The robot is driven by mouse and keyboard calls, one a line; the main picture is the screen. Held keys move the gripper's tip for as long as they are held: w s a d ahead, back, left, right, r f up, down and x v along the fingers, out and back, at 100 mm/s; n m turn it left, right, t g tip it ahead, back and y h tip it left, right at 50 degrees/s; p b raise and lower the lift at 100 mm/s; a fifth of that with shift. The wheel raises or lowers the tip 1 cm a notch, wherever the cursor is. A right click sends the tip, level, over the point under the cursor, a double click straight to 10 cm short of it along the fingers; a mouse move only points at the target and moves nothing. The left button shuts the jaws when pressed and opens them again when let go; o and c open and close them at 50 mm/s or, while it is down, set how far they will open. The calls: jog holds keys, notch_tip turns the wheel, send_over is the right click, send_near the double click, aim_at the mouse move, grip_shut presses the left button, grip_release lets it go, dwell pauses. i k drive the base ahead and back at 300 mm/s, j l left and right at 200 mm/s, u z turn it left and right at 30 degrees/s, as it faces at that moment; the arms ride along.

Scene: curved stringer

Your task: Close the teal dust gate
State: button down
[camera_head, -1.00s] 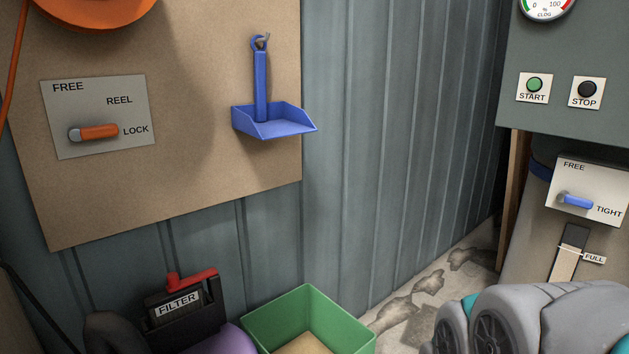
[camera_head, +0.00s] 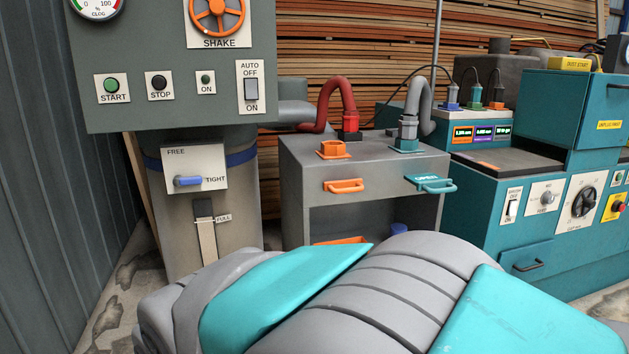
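The teal dust gate's handle (camera_head: 430,184) sticks out at the right of the grey cabinet's front, below a teal port (camera_head: 405,146) with a grey hose (camera_head: 409,122) in it. A label on the gate's tab seems to read "OPEN". An orange gate handle (camera_head: 344,186) sits to its left, nearer the cabinet face, below an orange port (camera_head: 333,150). My grey and teal arm fills the bottom of the view and hides the cabinet's lower part. My gripper is not in view.
At left stand a grey control panel (camera_head: 180,70) and a drum with a FREE/TIGHT lever (camera_head: 190,181). A teal machine (camera_head: 540,215) with switches and a drawer handle stands at right. Some bare floor (camera_head: 112,290) shows at lower left.

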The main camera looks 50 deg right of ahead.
aim_at(431, 183)
jog(key=z, duration=2.35)
